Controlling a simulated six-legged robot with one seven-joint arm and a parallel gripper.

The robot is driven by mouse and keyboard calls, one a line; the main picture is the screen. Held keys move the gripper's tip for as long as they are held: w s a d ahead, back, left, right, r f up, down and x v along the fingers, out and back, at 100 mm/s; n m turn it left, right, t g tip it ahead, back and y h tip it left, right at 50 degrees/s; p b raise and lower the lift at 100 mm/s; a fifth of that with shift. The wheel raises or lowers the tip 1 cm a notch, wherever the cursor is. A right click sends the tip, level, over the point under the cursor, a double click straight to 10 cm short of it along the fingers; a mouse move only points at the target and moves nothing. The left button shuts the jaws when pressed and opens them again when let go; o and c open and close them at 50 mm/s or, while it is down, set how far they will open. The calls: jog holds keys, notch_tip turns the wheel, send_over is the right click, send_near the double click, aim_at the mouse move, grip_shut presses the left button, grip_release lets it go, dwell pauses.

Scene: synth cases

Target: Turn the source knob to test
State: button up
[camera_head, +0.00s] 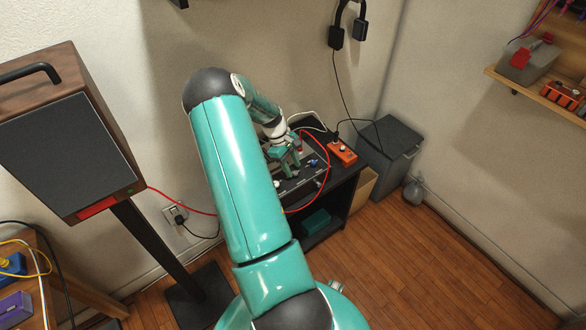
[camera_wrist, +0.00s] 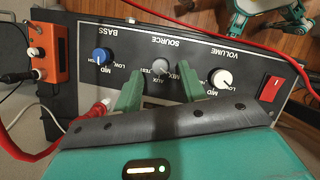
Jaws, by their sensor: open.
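The source knob (camera_wrist: 161,65) is a small grey knob in the middle of a black control panel (camera_wrist: 135,33), under the upside-down word SOURCE. The words TEST, MIC and AUX stand around it; its pointer direction is too small to tell. My gripper (camera_wrist: 160,80) is open, its two green fingers on either side of the knob in the picture. I cannot tell whether they touch it. In the head view my gripper (camera_head: 284,160) is over the panel, and the source knob is not clearly visible there.
A blue bass knob (camera_wrist: 101,56) and a white volume knob (camera_wrist: 221,78) flank the source knob. A red switch (camera_wrist: 271,88) is at the right. An orange pedal box (camera_head: 342,152) stands beside the panel. A red cable (camera_head: 318,198) loops past my arm.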

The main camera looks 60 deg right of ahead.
jog(key=shift+x, duration=0.85)
grip_shut()
jog(key=shift+w, duration=0.1)
